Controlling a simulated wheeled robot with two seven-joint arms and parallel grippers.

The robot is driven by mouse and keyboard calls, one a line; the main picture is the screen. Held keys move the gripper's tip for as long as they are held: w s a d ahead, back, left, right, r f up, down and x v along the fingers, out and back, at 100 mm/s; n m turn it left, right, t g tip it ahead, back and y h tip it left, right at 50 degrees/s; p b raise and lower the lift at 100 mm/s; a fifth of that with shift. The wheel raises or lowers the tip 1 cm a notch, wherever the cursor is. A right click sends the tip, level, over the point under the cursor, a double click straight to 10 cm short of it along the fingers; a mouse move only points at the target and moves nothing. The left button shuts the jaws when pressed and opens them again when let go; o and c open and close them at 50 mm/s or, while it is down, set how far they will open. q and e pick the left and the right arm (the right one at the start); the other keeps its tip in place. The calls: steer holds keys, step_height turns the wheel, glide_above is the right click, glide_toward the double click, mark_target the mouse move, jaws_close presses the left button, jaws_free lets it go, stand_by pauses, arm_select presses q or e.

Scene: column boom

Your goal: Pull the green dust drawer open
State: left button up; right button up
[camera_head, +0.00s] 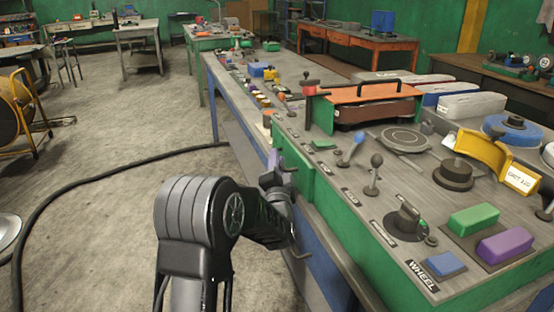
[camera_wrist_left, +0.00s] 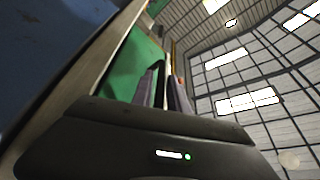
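The green dust drawer's front (camera_head: 299,172) shows as a green panel on the near side of the workbench, beside my left gripper. A green surface (camera_wrist_left: 137,62) also fills part of the left wrist view, beyond the fingers. My left gripper (camera_head: 281,166) is up against the left part of this green front, and its wrist hides part of it. In the left wrist view the two dark fingers (camera_wrist_left: 164,92) stand a little apart. I cannot tell whether a handle is between them. My right gripper is in neither view.
The grey bench top (camera_head: 330,172) carries levers, an orange-topped box (camera_head: 372,93), a yellow guard (camera_head: 483,150) and coloured blocks.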

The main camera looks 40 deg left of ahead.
arm_select(q)
steer(key=shift+w+a, duration=0.2)
steer(key=shift+w, duration=0.05)
jaws_close()
stand_by(1.4)
